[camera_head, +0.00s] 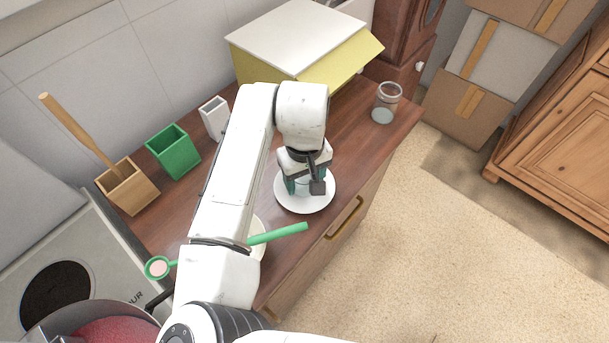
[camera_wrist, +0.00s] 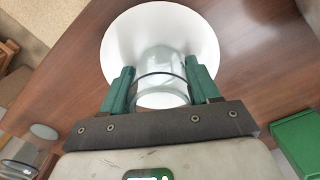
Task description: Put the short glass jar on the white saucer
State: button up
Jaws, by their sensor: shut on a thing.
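The white saucer (camera_head: 307,207) lies on the brown dresser top near its front edge. It fills the upper middle of the wrist view (camera_wrist: 119,50). My gripper (camera_head: 304,186) is over the saucer, pointing down. In the wrist view its green fingers (camera_wrist: 161,88) are shut on the short glass jar (camera_wrist: 160,64), one on each side. The jar is clear and appears upright over the middle of the saucer. I cannot tell whether its base touches the saucer. In the head view my gripper mostly hides the jar.
Another glass jar (camera_head: 385,103) stands at the dresser's right end. A green box (camera_head: 174,151), a white container (camera_head: 214,117) and a wooden holder (camera_head: 128,187) stand along the back. A yellow box with a white lid (camera_head: 304,45) is behind. A green-handled utensil (camera_head: 278,234) lies in front.

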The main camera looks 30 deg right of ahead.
jog(key=o, duration=1.1)
notch_tip(320, 180, up, 12)
jog(key=shift+r+b, duration=0.15)
jog(key=shift+b, duration=0.15)
jog(key=s+d+f+t+h, duration=0.1)
jog(key=d+f+t+h, duration=0.15)
jog(key=d, duration=0.65)
jog(key=s+d+f+t+h, duration=0.1)
jog(key=s+d+h, duration=0.15)
jog(key=d, duration=0.75)
jog(key=s+a+f+y, duration=0.1)
jog(key=s+a+f, duration=0.2)
jog(key=s+f, duration=0.3)
jog(key=s+a+f+g+y, duration=0.1)
jog(key=s+a+f+y, duration=0.1)
jog(key=s+a+f, duration=0.2)
jog(key=s+a+f+n+g+y, duration=0.1)
jog(key=s+a+f, duration=0.3)
jog(key=s+f, duration=0.4)
jog(key=shift+s+a+f+g+y, duration=0.15)
jog(key=shift+s+g+y, duration=0.2)
jog(key=shift+s, duration=0.4)
